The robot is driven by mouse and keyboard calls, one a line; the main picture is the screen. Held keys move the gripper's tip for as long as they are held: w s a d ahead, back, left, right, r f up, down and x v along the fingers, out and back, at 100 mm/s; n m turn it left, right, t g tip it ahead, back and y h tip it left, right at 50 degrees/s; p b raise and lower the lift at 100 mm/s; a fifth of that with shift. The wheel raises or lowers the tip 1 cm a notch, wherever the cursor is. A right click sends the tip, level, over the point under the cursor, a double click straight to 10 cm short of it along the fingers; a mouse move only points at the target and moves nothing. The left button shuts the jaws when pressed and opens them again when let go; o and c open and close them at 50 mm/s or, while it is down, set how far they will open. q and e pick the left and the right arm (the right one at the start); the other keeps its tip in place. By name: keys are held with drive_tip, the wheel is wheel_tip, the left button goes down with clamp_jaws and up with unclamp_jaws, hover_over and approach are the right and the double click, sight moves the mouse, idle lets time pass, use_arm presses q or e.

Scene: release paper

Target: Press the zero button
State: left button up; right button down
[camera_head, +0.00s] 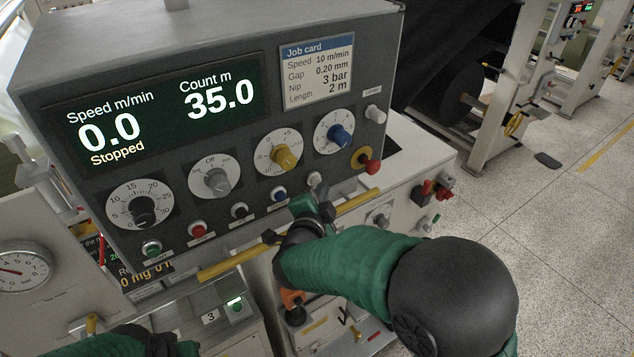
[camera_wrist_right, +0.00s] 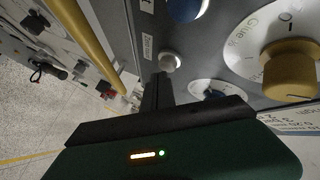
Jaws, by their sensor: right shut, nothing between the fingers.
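The grey control panel (camera_head: 75,185) fills the upper left of the head view. Its lower row has green (camera_head: 152,249), red (camera_head: 198,230), black (camera_head: 240,211) and blue (camera_head: 279,194) buttons and a pale grey button (camera_head: 315,179). My right gripper (camera_head: 322,196) is shut and empty, just below the pale button. In the right wrist view its fingertips (camera_wrist_right: 158,80) point at that pale button (camera_wrist_right: 170,62); contact is unclear. My left arm shows at the bottom left; its fingertips are hidden.
The display (camera_head: 165,108) reads speed 0.0, Stopped, count 35.0. Dials (camera_head: 212,178) sit above the buttons, with a red knob (camera_head: 371,166) to the right. A yellow rail (camera_head: 235,262) runs below the panel.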

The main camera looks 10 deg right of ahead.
drive_tip(key=shift+w+a, duration=0.15)
drive_tip(key=shift+w, duration=0.25)
idle(0.5)
drive_tip(key=shift+s, duration=0.15)
drive_tip(key=shift+s+d, duration=0.3)
drive_tip(key=shift+s, duration=0.35)
drive_tip(key=shift+s+b, duration=0.1)
drive_tip(key=shift+b, duration=0.2)
drive_tip(key=s, duration=0.1)
drive_tip(key=s+d, duration=0.1)
drive_tip(key=s, duration=0.2)
drive_tip(key=shift+s+d+b, duration=0.3)
drive_tip(key=shift+d+b, duration=0.1)
drive_tip(key=shift+w, duration=0.1)
